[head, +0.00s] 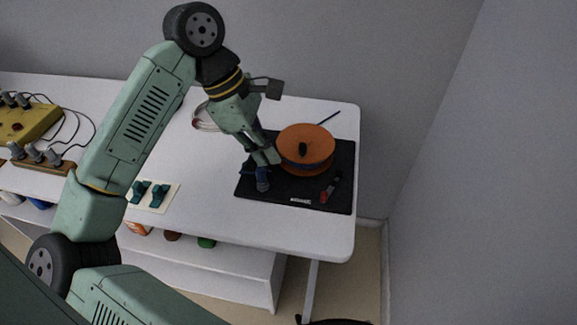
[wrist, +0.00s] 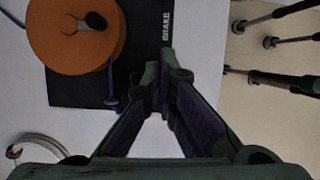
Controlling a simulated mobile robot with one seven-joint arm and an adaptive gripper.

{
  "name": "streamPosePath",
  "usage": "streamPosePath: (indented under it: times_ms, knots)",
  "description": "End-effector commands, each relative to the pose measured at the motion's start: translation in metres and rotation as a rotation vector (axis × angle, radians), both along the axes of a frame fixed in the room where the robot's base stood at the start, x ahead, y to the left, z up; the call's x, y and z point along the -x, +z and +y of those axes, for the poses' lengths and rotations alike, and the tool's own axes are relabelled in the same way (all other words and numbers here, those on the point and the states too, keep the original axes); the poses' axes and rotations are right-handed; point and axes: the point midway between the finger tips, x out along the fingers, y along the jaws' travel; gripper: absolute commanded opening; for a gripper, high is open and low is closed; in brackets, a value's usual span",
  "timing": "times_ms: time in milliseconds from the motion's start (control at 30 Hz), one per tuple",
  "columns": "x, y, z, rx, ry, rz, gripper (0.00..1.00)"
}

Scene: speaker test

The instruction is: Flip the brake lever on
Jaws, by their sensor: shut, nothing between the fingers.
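An orange drum (head: 306,146) with a black knob stands on a black mat (head: 343,160) marked BRAKE; the drum (wrist: 75,45) and mat (wrist: 65,90) also show in the wrist view. A red and black handle (head: 330,189), apparently the brake lever, lies at the mat's front right; the wrist view does not show it. A thin blue bar (wrist: 110,82) with a dark end shows beside the drum. My gripper (head: 263,180) is shut and empty over the mat's front left, left of the drum and away from the red handle. Its fingertips (wrist: 163,70) meet in the wrist view.
A white table (head: 215,190) bears everything. A card with two teal parts (head: 153,196) lies at front left, with a yellow control box (head: 27,122) further left. A grey wall stands right.

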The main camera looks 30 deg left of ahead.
Motion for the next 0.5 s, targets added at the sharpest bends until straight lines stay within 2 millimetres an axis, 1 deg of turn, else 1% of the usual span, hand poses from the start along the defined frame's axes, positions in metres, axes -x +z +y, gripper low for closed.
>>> streamPosePath:
  times_ms: [167, 433, 467, 500]
  knots:
    - [-0.003, -0.026, -0.012, 0.005, -0.002, 0.001, 0.00]
    - [-0.010, -0.079, -0.033, 0.005, -0.003, -0.001, 0.00]
    - [-0.010, -0.084, -0.035, 0.006, -0.004, 0.000, 0.00]
    - [-0.013, -0.081, -0.041, 0.002, -0.006, -0.002, 0.00]
